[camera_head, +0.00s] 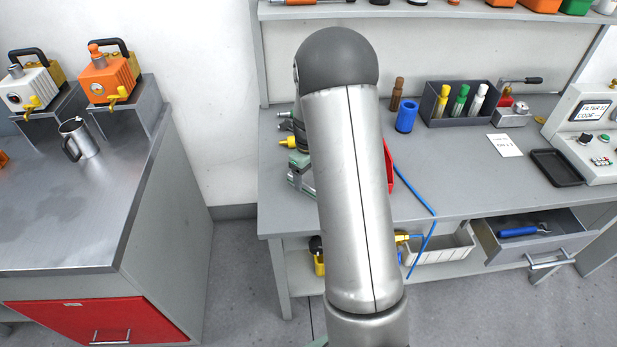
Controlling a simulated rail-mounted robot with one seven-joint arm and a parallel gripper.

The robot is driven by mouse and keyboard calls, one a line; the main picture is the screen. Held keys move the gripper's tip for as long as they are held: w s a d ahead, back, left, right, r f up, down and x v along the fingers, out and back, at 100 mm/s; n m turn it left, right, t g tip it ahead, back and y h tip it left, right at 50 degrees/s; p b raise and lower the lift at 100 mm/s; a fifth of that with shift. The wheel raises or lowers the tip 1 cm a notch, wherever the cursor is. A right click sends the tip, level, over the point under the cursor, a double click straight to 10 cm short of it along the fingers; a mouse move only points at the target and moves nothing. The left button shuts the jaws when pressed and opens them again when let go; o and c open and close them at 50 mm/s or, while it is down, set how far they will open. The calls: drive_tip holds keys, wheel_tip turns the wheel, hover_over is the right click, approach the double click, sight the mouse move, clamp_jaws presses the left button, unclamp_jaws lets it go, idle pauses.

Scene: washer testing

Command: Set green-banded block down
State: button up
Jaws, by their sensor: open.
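I cannot make out a green-banded block in the head view. My own arm stands upright in the middle of the picture and covers part of the grey workbench (450,190). My gripper is hidden behind the arm, so neither its fingers nor anything between them shows. Just left of the arm, a partly covered cluster of grey-green and dark parts with a yellow tip (288,142) shows at the bench's left end. A red piece (388,165) peeks out at the arm's right side.
Right of the arm are a blue cylinder (407,116), a brown peg (397,94), a dark rack (435,92) of colour-topped cylinders, a white card (504,145) and a black tray (556,168). A drawer (556,247) is open below. A metal side table (60,220) stands left, across a floor gap.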

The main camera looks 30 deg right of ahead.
sight(308, 178)
wheel_tip(308, 178, up, 10)
drive_tip(key=r, duration=0.1)
drive_tip(key=s+a+r+n, duration=0.5)
drive_tip(key=s+a+n, duration=0.55)
drive_tip(key=n, duration=0.25)
drive_tip(key=s+a+f+n, duration=0.1)
drive_tip(key=s+a+n, duration=0.2)
drive_tip(key=s+n, duration=0.5)
drive_tip(key=s+a+n, duration=0.2)
drive_tip(key=s+n, duration=0.6)
drive_tip(key=n, duration=0.2)
drive_tip(key=shift+s+a+f+b, duration=0.35)
drive_tip(key=shift+a+f+b, duration=0.05)
drive_tip(key=shift+b, duration=0.05)
drive_tip(key=shift+t, duration=0.3)
